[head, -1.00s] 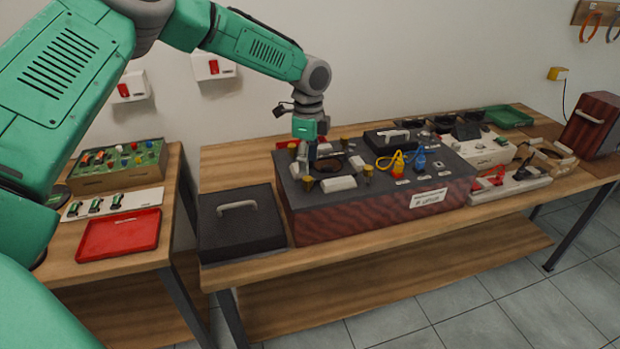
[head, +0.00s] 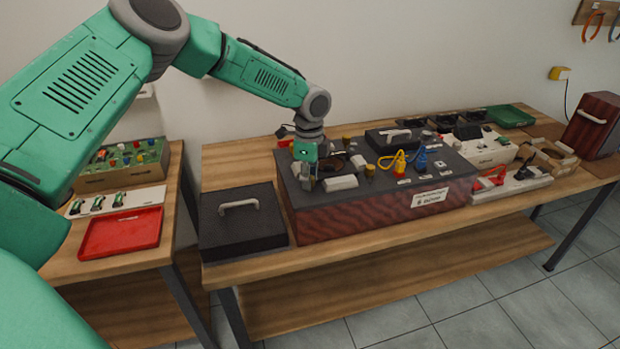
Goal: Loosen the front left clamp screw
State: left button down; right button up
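The dark box (head: 385,215) with reddish wood-grained sides stands on the large wooden table. Brass-coloured clamp screws stand on its top: one at the front right (head: 369,170) and one at the back (head: 346,141). The front left clamp screw is hidden behind my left gripper. My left gripper (head: 307,184) points down at the front left corner of the box top, left of a white block (head: 341,183). Its fingers are small and dark here, so I cannot tell whether they are open, shut or touching the screw. My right gripper is out of view.
A black lid with a pale handle (head: 240,225) lies left of the box. Yellow and blue plugs (head: 399,165) stand on the box top. A red tray (head: 120,232) lies on the side table. White devices (head: 487,150) stand to the right.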

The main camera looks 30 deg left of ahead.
pick_arm(q)
jog(key=shift+r+n, duration=0.1)
jog(key=shift+n, duration=0.2)
jog(key=shift+n+p, duration=0.6)
jog(key=shift+n, duration=0.2)
jog(key=n+p, duration=0.1)
jog(key=n, duration=0.1)
jog(key=shift+w+n, duration=0.1)
jog(key=shift+n, duration=0.2)
jog(key=n+p, duration=0.1)
jog(key=n, duration=1)
jog(key=shift+n+p, duration=0.4)
jog(key=n, duration=0.5)
jog(key=shift+n, duration=0.3)
jog(key=c, duration=1.3)
grip_release()
